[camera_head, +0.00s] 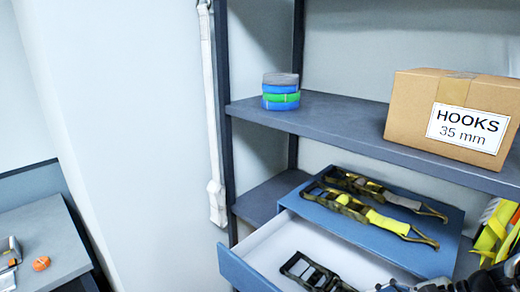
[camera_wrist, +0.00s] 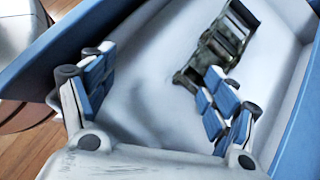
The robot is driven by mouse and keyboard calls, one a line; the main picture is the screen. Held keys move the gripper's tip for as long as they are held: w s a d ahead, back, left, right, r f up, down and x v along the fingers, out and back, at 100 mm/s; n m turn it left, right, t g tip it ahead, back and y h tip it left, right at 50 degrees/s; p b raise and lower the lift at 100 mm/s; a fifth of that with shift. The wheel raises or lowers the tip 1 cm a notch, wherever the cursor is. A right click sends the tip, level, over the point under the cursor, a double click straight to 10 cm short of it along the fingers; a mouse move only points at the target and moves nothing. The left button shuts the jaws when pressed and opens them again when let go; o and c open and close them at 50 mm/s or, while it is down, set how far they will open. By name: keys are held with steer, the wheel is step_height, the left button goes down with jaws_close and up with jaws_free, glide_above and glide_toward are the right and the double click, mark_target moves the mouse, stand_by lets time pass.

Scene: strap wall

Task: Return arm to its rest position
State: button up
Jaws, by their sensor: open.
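My gripper (camera_wrist: 160,68) shows in the wrist view with its blue-padded fingers wide apart and nothing between them. It is over the white inside of an open blue drawer (camera_wrist: 290,150). A dark ratchet buckle (camera_wrist: 222,45) lies in the drawer beyond the right finger, which partly overlaps it in the picture; I cannot tell whether they touch. In the head view the drawer (camera_head: 240,268) is pulled out below the shelf, with the buckle (camera_head: 310,270) near its front. Grey parts at the bottom right edge there may be my arm; the gripper is not clear in that view.
Two ratchets with yellow straps (camera_head: 385,215) lie on the blue drawer-unit top. Above, a shelf (camera_head: 340,122) holds a HOOKS box (camera_head: 415,105) and rolled straps (camera_head: 281,92). A white strap (camera_head: 211,110) hangs by the upright. A grey surface (camera_head: 40,235) stands left.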

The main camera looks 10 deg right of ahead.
steer(key=a+n+g, duration=0.1)
steer(key=a+n+g+h, duration=0.1)
steer(key=shift+w+r+n+h, duration=0.1)
steer(key=shift+r+n+h, duration=0.05)
steer(key=shift+n+h, duration=0.2)
steer(key=shift+w+a+r+n+g+h, duration=0.15)
steer(key=shift+n+g+h, duration=0.25)
steer(key=shift+n+h, duration=0.55)
steer(key=w+a+r+n+t+h, duration=0.2)
steer(key=a+r+n+h, duration=0.3)
steer(key=r+n, duration=0.3)
steer(key=w+n, duration=0.1)
steer(key=n, duration=0.2)
steer(key=shift+w+a+r+h, duration=0.3)
steer(key=shift+a, duration=0.05)
steer(key=shift+o, duration=0.4)
steer(key=s+a+f+n+t+y+b, duration=0.1)
steer(key=s+a+f+n+b, duration=0.1)
steer(key=s+a+n, duration=0.4)
steer(key=s+a, duration=0.1)
steer(key=s, duration=0.4)
steer(key=shift+s+a+f+n+y, duration=0.15)
steer(key=shift+a+f+n+y, duration=0.15)
steer(key=shift+a+n, duration=0.1)
steer(key=shift+d, duration=0.1)
